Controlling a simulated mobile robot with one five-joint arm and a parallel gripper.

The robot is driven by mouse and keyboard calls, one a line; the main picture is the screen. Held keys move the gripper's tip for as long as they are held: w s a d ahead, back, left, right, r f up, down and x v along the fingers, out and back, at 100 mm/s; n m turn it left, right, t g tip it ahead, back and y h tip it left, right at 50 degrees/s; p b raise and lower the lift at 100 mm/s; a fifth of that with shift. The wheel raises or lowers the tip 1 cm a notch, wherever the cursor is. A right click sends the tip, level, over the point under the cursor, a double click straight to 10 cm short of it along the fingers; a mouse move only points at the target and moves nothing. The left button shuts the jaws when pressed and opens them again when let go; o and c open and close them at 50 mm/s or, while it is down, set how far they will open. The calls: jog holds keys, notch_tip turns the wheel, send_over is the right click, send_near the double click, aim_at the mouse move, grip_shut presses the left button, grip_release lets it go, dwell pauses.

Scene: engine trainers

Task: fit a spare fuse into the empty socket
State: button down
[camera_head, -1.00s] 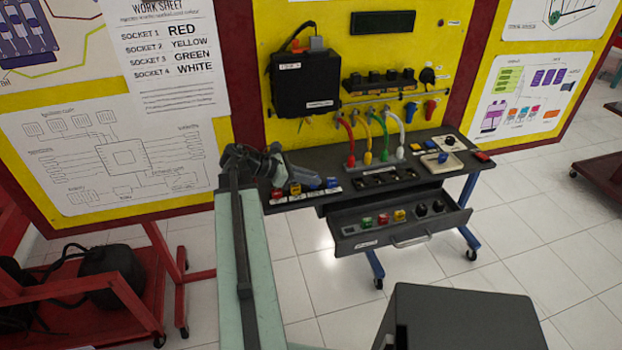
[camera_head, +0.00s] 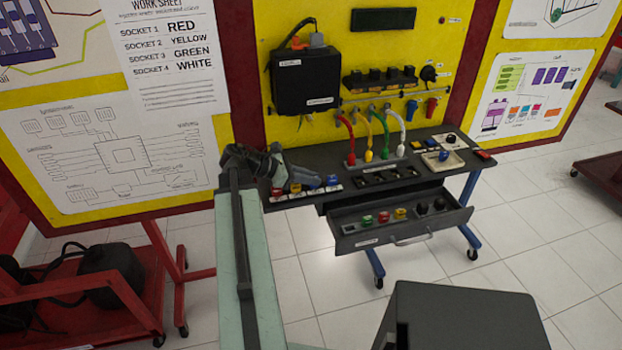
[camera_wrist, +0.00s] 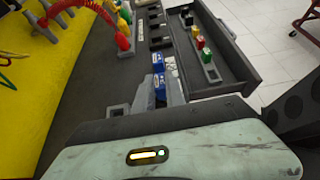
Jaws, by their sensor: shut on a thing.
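My gripper (camera_wrist: 158,96) is shut on a small blue fuse (camera_wrist: 160,86) at the left end of the dark bench. A second blue piece (camera_wrist: 158,63) stands just beyond it beside a white label. In the head view my gripper (camera_head: 298,174) is low over the row of labelled small parts, with a red one (camera_head: 276,192) at the left and a blue one (camera_head: 331,181) at the right. The gripper partly hides this row. A dark block with several openings (camera_head: 388,175) lies right of it. I cannot tell which socket is empty.
The open drawer (camera_head: 400,222) juts out below the bench and holds green, red, yellow and black parts. Red, yellow, green and white hoses (camera_head: 351,140) arch over the bench. A cream tray (camera_head: 455,161) lies at the right. The yellow panel (camera_head: 285,20) rises behind.

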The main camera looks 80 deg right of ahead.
jog(key=shift+f+b, duration=0.4)
jog(key=shift+f, duration=0.05)
jog(key=c, duration=1.6)
grip_release()
jog(key=shift+r, duration=0.15)
jog(key=shift+r+p+v, duration=0.2)
jog(key=shift+p+v, duration=0.7)
jog(key=shift+v, duration=0.2)
jog(key=shift+r+p+v, duration=0.2)
jog(key=shift+p+v, duration=0.55)
jog(key=shift+v, duration=0.3)
jog(key=shift+w, duration=0.1)
